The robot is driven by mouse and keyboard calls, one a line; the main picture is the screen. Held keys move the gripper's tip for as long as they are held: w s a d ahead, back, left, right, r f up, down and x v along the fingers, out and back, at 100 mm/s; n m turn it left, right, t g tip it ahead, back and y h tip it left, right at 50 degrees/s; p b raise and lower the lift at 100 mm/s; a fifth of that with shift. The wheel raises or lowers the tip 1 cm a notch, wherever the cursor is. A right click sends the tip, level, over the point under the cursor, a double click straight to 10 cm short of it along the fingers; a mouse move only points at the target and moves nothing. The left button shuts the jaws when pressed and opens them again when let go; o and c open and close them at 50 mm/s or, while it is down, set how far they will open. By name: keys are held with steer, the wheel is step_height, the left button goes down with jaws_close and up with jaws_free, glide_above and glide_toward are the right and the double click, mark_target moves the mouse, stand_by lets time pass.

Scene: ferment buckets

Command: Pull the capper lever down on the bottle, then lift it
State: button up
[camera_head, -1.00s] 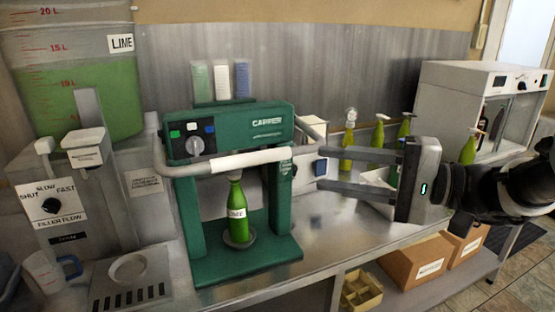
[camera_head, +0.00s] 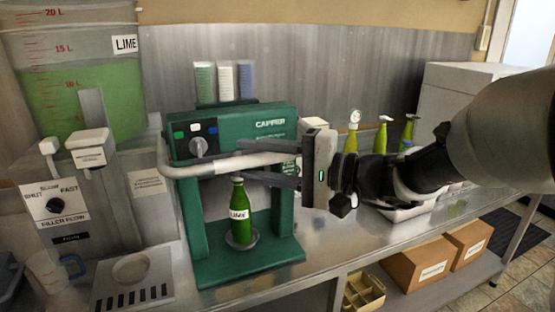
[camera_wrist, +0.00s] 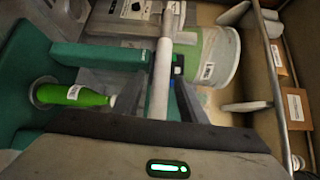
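The green capper (camera_head: 250,124) stands on the steel counter. Its lever, a bar with a white grip (camera_head: 228,165), runs across the front at about the level of the bottle's top. A green bottle (camera_head: 238,222) labelled LIME stands upright on the round base plate under the capper head. My gripper (camera_head: 229,161) reaches in from the right, one finger above the lever and one below. It looks open, with gaps to the bar. In the wrist view the white lever (camera_wrist: 161,82) passes between the fingers, and the bottle (camera_wrist: 75,95) lies to the left.
A filler (camera_head: 60,200) and a large LIME bucket (camera_head: 75,85) stand to the left. Cap tubes (camera_head: 225,80) stand on top of the capper. Spray-topped bottles (camera_head: 381,136) and a grey cabinet (camera_head: 455,90) stand to the right. Boxes (camera_head: 415,262) sit on the lower shelf.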

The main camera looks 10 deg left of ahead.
jaws_close()
steer(key=shift+r, duration=0.1)
steer(key=shift+r+p, duration=0.5)
steer(key=shift+p, duration=0.35)
steer(key=w+a+r+m+g+h+p, duration=0.1)
steer(key=w+a+r+h+p, duration=0.1)
steer(key=w+r+p, duration=0.2)
steer(key=w+a+r+m+g+h+p, duration=0.1)
steer(key=w+a+r+m+p, duration=0.1)
steer(key=r+p, duration=0.8)
steer(key=shift+w+a+r+m+h+p, duration=0.15)
steer(key=shift+w+a+m+h+p, duration=0.35)
steer(key=shift+w, duration=0.75)
steer(key=shift+a+r, duration=0.1)
